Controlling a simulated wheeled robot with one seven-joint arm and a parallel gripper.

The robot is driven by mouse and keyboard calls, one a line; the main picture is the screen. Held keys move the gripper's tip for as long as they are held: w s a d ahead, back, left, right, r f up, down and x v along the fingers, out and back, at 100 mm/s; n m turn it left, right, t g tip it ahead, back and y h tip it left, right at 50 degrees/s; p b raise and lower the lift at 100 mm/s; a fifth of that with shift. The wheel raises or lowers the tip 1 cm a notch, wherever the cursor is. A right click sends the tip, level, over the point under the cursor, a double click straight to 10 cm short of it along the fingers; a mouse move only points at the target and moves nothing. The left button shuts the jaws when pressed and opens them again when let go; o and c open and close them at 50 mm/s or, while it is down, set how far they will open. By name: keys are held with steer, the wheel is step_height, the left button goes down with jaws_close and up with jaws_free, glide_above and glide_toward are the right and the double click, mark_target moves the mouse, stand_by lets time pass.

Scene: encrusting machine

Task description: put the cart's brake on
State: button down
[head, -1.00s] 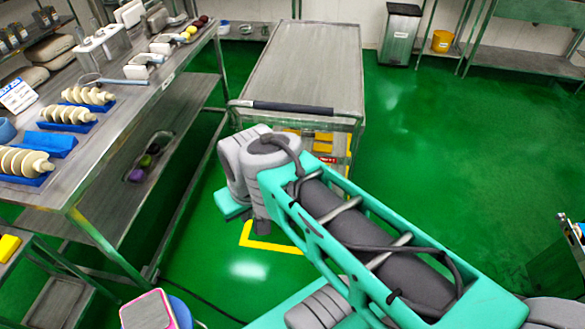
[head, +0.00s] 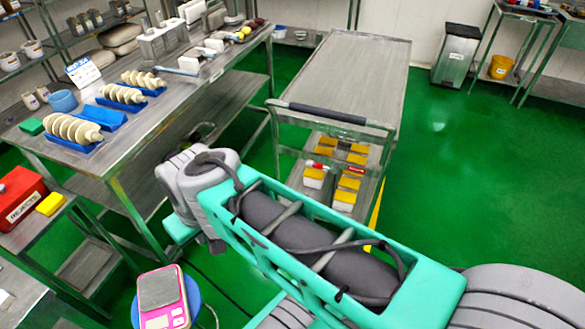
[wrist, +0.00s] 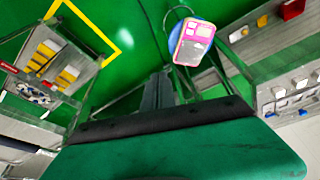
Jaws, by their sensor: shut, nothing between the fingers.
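The cart (head: 345,72) is a grey metal trolley with a bare flat top, standing beyond my arm. Its dark push handle (head: 327,113) faces me. In the wrist view the cart's frame (wrist: 92,80) shows at the left edge. No brake can be made out; the cart's wheels are hidden behind my arm in the head view. My gripper (wrist: 163,87) shows in the wrist view as narrow dark fingers, shut and empty, to the right of the cart and apart from it. In the head view my arm hides the gripper.
Yellow-topped boxes (head: 344,196) sit on the cart's lower shelf. A long steel table (head: 172,128) with parts stands to the left. A pink scale (head: 163,304) rests on a blue stool near the front. Yellow floor tape (wrist: 118,48) lies by the cart. Green floor is open at the right.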

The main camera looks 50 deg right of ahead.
steer(key=shift+d, duration=0.1)
steer(key=w+d+f+m+t+h+b, duration=0.2)
steer(key=w+d+f+m+h+b, duration=0.15)
steer(key=w+d+f+b, duration=0.4)
steer(key=w+d+f+m+t+h+b, duration=0.15)
steer(key=w+d+f+m+b, duration=0.25)
steer(key=d+f+b, duration=0.5)
steer(key=s+d+f+m+h+b, duration=0.1)
steer(key=d+f+m+h+b, duration=0.2)
steer(key=d+b, duration=0.6)
steer(key=s+d+f+m+h+b, duration=0.1)
steer(key=d+f+m+h+b, duration=0.2)
steer(key=d, duration=1.6)
step_height(320, 180, down, 4)
steer(key=h+b, duration=0.5)
steer(key=b, duration=0.2)
steer(key=shift+d+r, duration=0.25)
steer(key=shift+d, duration=0.15)
steer(key=shift+d, duration=0.1)
